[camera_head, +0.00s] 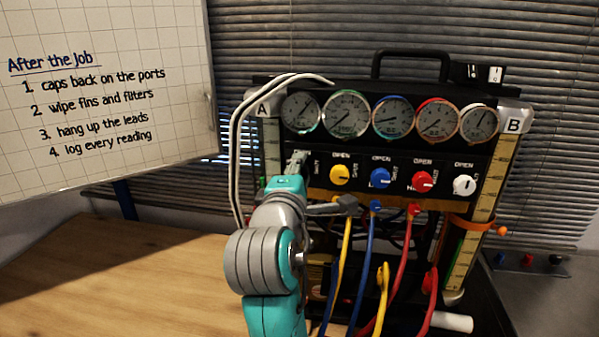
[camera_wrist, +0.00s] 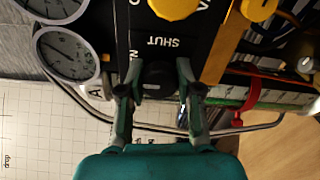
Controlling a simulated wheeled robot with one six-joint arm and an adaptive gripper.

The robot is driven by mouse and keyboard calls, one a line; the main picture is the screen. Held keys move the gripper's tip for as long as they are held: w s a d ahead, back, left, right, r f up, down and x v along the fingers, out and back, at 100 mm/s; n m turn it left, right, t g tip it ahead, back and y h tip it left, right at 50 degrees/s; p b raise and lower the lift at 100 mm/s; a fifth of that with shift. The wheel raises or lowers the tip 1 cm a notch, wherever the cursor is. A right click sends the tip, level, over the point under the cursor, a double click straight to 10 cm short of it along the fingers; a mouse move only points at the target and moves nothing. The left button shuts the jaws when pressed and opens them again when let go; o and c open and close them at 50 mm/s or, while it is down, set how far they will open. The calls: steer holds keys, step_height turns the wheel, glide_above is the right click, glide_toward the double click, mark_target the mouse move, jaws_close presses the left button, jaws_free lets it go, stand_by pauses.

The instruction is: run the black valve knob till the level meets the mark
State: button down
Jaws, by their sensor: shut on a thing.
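The black valve knob (camera_wrist: 160,76) sits between my fingertips in the wrist view, beside the word SHUT on the dark panel. My gripper (camera_wrist: 157,82) is shut on it. In the head view my gripper (camera_head: 297,163) reaches the left end of the knob row and hides the black knob. Column A (camera_head: 268,135) stands at the panel's left, largely hidden by my arm and hoses. In the wrist view a red clip (camera_wrist: 250,96) is around a scaled column with some green in it. Column B (camera_head: 503,160) at the right has an orange ring (camera_head: 470,222). I cannot tell column A's exact level.
Yellow (camera_head: 340,175), blue (camera_head: 381,178), red (camera_head: 422,182) and white (camera_head: 464,185) knobs line the panel to the right, below several round gauges (camera_head: 437,119). Coloured hoses (camera_head: 402,265) hang in front. Pale hoses (camera_head: 240,130) arch beside column A. The wooden table (camera_head: 130,275) is clear at left.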

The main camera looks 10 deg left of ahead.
stand_by(0.4)
steer(key=c, duration=0.8)
jaws_free()
steer(key=shift+o, duration=0.2)
steer(key=shift+s, duration=0.1)
steer(key=s, duration=1.1)
steer(key=shift+s+a, duration=0.25)
steer(key=shift+s, duration=0.15)
